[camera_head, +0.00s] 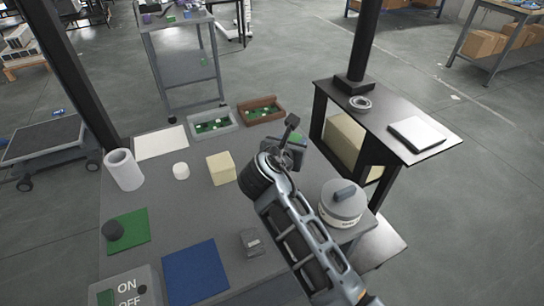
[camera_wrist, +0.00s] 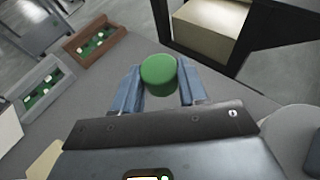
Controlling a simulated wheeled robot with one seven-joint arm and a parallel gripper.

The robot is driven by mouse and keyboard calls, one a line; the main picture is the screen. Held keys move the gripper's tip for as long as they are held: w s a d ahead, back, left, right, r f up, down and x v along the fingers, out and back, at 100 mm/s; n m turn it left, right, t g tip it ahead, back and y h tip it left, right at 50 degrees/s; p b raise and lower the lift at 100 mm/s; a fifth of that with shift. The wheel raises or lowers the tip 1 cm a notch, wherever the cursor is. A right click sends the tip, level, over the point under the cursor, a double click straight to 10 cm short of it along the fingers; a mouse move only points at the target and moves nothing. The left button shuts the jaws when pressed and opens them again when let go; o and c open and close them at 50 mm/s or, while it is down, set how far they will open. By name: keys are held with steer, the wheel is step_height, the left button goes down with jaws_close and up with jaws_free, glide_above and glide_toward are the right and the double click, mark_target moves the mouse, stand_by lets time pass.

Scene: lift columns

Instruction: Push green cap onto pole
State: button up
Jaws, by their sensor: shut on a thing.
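A round green cap (camera_wrist: 158,72) sits between the two blue-grey fingers of my gripper (camera_wrist: 159,90) in the wrist view, its flat top showing. My gripper (camera_head: 291,146) is shut on it. In the head view the gripper is over the far right part of the grey table, and only a little green shows beside it. What is under the cap is hidden. A tall dark pole (camera_head: 366,40) stands on a black side table at the right. I cannot tell whether this is the pole in the task.
A grey bin (camera_head: 229,129) and a brown bin (camera_head: 276,105) line the far edge.

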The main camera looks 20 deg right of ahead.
steer(key=d+r+p, duration=0.4)
steer(key=r+p, duration=0.1)
steer(key=shift+s+d+r, duration=0.15)
steer(key=shift+s+r, duration=0.1)
steer(key=shift+r, duration=0.05)
stand_by(0.5)
